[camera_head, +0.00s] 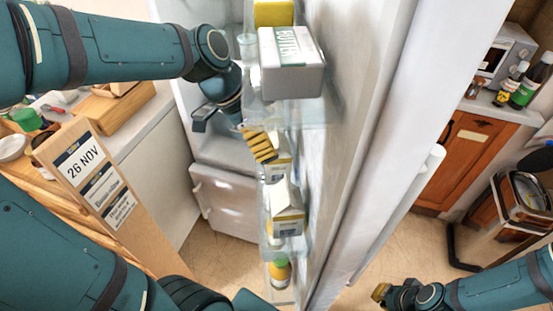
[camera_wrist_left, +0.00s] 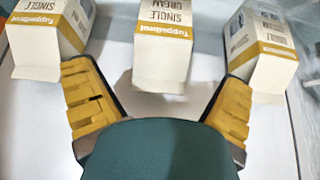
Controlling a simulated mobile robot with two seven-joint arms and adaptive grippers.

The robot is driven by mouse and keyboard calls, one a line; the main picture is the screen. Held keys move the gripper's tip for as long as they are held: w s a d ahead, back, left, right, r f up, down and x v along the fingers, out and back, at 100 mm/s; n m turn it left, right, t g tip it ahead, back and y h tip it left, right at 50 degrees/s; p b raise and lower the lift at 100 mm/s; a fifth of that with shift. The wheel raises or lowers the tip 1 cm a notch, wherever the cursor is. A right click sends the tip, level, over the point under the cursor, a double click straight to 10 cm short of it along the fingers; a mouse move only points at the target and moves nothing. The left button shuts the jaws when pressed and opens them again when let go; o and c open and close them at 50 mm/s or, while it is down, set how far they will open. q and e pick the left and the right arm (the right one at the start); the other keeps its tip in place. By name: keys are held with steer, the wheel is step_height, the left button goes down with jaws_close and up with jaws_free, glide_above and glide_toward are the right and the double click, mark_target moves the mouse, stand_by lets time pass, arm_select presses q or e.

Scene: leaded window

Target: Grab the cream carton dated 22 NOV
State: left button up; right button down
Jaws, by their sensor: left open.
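In the left wrist view, three white and yellow cream cartons stand in a row: the left carton (camera_wrist_left: 40,42), the middle carton (camera_wrist_left: 163,55) and the right carton (camera_wrist_left: 261,52). The left and middle ones show "SINGLE" lettering; no date is readable on any of them. My left gripper (camera_wrist_left: 157,76) is open, its yellow fingers spread either side of the middle carton, with nothing held. In the head view my left gripper (camera_head: 259,146) is at the fridge door shelves, beside a carton (camera_head: 281,167); another carton (camera_head: 287,222) stands lower. My right gripper (camera_head: 381,292) is at the bottom, its jaws unclear.
A wooden board (camera_head: 85,180) at left carries a label reading "26 NOV". The fridge door (camera_head: 365,130) stands open between my arms.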

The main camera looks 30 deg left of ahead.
mark_target(273, 140)
arm_select(q)
steer(key=x, duration=0.3)
steer(key=shift+f, duration=0.1)
steer(key=c, duration=1.4)
